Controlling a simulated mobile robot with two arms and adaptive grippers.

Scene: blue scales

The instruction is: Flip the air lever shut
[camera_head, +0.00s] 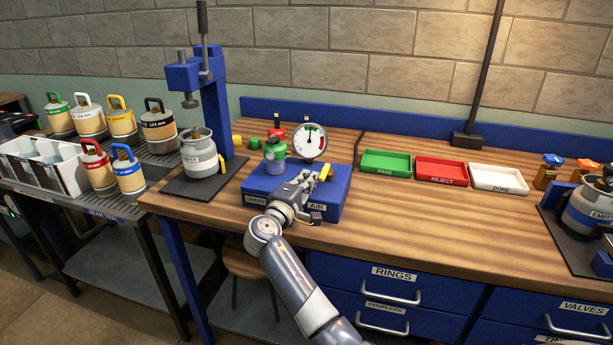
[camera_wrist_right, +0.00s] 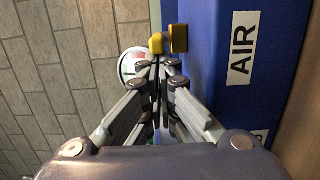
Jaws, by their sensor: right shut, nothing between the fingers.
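The air lever (camera_head: 326,172) is yellow and sits on top of the blue box (camera_head: 343,191) at the side of the AIR label (camera_head: 317,206). In the right wrist view the lever (camera_wrist_right: 157,43) shows as a yellow piece beside a brass-coloured block (camera_wrist_right: 179,38), just beyond my fingertips. My right gripper (camera_head: 314,177) is over the blue box, close to the lever. Its fingers (camera_wrist_right: 158,64) are together and empty. I cannot tell whether they touch the lever. My left gripper is out of view.
A round gauge (camera_head: 310,142) and a green-topped canister (camera_head: 275,155) stand at the back of the blue box. A blue press (camera_head: 210,95) is to the left. Green (camera_head: 386,163), red (camera_head: 441,171) and white (camera_head: 499,179) trays lie to the right. The bench front right of the box is clear.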

